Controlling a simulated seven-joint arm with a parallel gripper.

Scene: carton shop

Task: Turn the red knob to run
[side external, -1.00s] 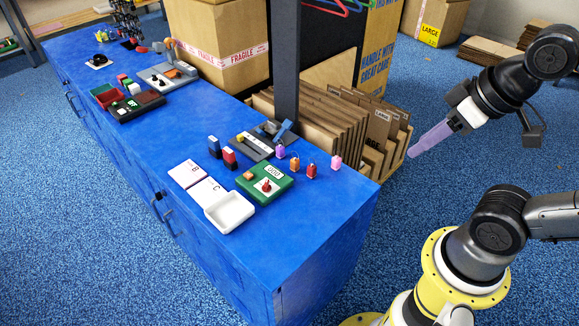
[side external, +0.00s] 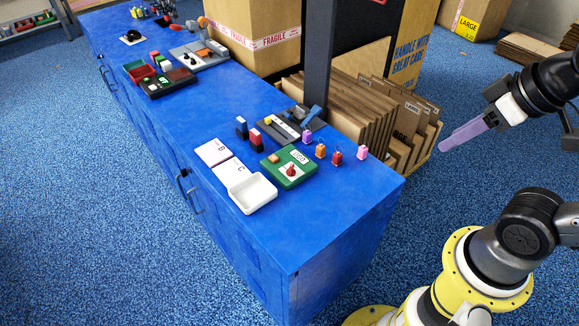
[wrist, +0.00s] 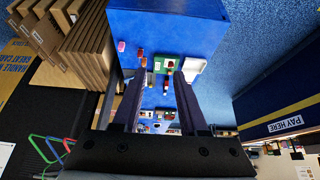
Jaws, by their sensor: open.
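A green box (side external: 297,177) lies on the blue bench near its near right end. The red knob (side external: 291,170) stands on a white patch of its top; the marking around it is too small to read. A small display and an orange block sit on the same box. The green box also shows small in the wrist view (wrist: 159,67), with the red knob (wrist: 170,65) on it. My gripper (side external: 442,149) has pale purple fingers and is raised right of the bench, well apart from the knob. In the wrist view its fingers (wrist: 159,72) are apart with nothing held between them.
The blue bench (side external: 330,212) carries a white tray (side external: 251,195), white cards B and C, dark blocks, and several small colored tags (side external: 337,157) beside the green box. A dark post (side external: 318,60) rises behind. Flat cartons (side external: 360,110) stand upright behind the bench.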

